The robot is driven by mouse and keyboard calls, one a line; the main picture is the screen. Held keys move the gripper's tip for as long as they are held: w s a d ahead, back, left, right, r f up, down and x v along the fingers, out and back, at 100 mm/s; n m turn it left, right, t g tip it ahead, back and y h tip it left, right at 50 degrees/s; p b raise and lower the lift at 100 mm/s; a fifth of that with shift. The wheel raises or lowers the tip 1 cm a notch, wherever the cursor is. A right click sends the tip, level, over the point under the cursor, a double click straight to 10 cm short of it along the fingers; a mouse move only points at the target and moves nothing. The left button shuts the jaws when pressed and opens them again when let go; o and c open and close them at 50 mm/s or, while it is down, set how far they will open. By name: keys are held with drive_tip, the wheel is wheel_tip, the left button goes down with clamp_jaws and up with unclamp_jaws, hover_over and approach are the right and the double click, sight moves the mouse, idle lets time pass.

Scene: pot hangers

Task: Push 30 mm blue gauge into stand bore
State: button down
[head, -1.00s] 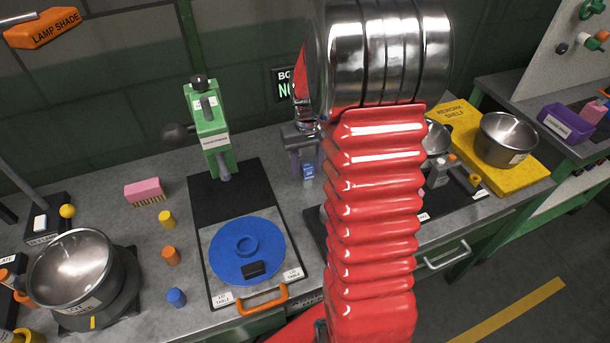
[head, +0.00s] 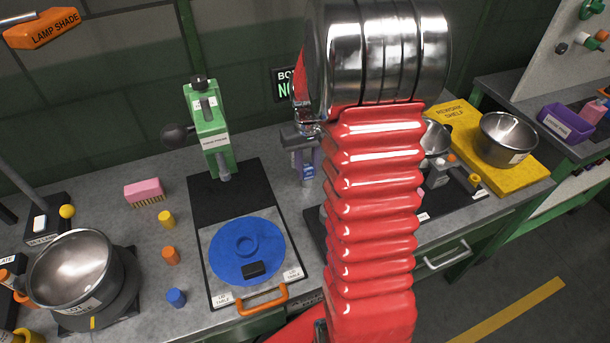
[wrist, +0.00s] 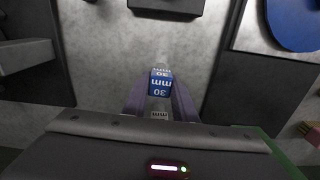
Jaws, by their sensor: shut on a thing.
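The blue gauge (wrist: 160,83), marked 30 mm, is between my gripper's two purple-grey fingers in the wrist view. My gripper (wrist: 160,96) is shut on it. The gauge has pale metal ends above and below its blue band. In the head view my gripper (head: 306,166) is right of the lid table, with the gauge (head: 308,172) partly hidden between its fingers. I cannot make out the stand bore in either view. Whether the gauge touches anything below it cannot be told.
The black lid table (head: 210,290) with a blue disc (head: 247,250) is left of my gripper. A green press (head: 208,130) stands behind it. A dark block (wrist: 165,7) shows at the wrist view's top. My red arm hides part of the bench. Grey bench surface is open around the gauge.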

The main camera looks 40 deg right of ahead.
drive_tip(key=shift+s+r, duration=0.1)
drive_tip(key=shift+r, duration=0.6)
idle(1.2)
drive_tip(key=shift+r, duration=0.2)
drive_tip(key=shift+r, duration=0.35)
drive_tip(key=shift+r, duration=0.7)
drive_tip(key=shift+r, duration=0.7)
drive_tip(key=shift+r, duration=0.35)
drive_tip(key=shift+r, duration=0.35)
drive_tip(key=shift+r, duration=0.15)
drive_tip(key=shift+a, duration=0.1)
